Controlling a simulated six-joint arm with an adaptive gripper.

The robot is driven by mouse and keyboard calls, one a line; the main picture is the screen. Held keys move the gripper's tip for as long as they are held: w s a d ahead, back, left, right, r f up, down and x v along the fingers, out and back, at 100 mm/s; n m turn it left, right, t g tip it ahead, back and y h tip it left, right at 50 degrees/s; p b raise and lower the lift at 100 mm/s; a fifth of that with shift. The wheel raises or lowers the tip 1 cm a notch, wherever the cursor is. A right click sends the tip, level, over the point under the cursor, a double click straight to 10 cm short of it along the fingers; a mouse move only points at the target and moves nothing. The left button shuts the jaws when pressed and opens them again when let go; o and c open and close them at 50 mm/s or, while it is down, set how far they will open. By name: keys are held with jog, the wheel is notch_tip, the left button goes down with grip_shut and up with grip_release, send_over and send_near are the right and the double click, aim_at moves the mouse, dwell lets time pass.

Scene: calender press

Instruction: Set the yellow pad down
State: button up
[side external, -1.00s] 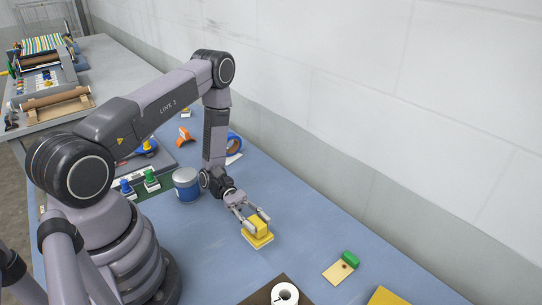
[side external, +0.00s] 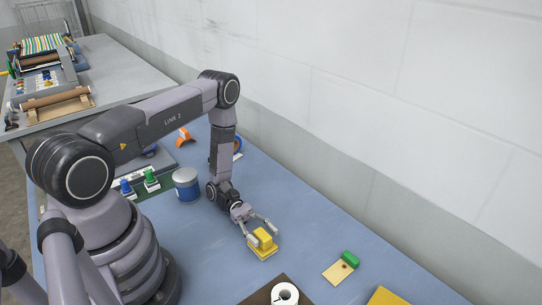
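The yellow pad (side external: 262,250) is a flat yellow base with a smaller yellow block on top. It appears to rest level on the blue tabletop, in the middle of the side external view. My gripper (side external: 262,233) points down at the pad. Its two fingers are spread, one on either side of the block, and look open. Whether a fingertip still touches the block is too small to tell.
A blue tin (side external: 186,186) and blue and green stamps (side external: 151,180) stand to the left. A white roll (side external: 285,294) is at the front on a dark board. A cream card (side external: 338,271) with a green block (side external: 350,258) lies to the right. The table around the pad is clear.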

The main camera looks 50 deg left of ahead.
jog(key=shift+o, duration=0.5)
jog(key=shift+a+r, duration=0.1)
jog(key=shift+r, duration=0.05)
jog(key=a, duration=0.3)
jog(key=s+r+m+g+y, duration=0.2)
jog(key=r+m+y, duration=0.25)
jog(key=r, duration=0.65)
jog(key=s+r+m+g+y, duration=0.1)
jog(key=r+m+g+y, duration=0.3)
jog(key=r, duration=0.7)
jog(key=s+a+r+m+t+y, duration=0.2)
jog(key=s+r+m+t+y, duration=0.2)
jog(key=r, duration=0.4)
jog(key=s+a+r+m+t+y, duration=0.1)
jog(key=s+r+m+t+y, duration=0.4)
jog(key=s+r+t, duration=0.2)
jog(key=shift+s+a+r+t, duration=0.15)
jog(key=shift+a+r+t, duration=0.15)
jog(key=shift+a+r, duration=0.1)
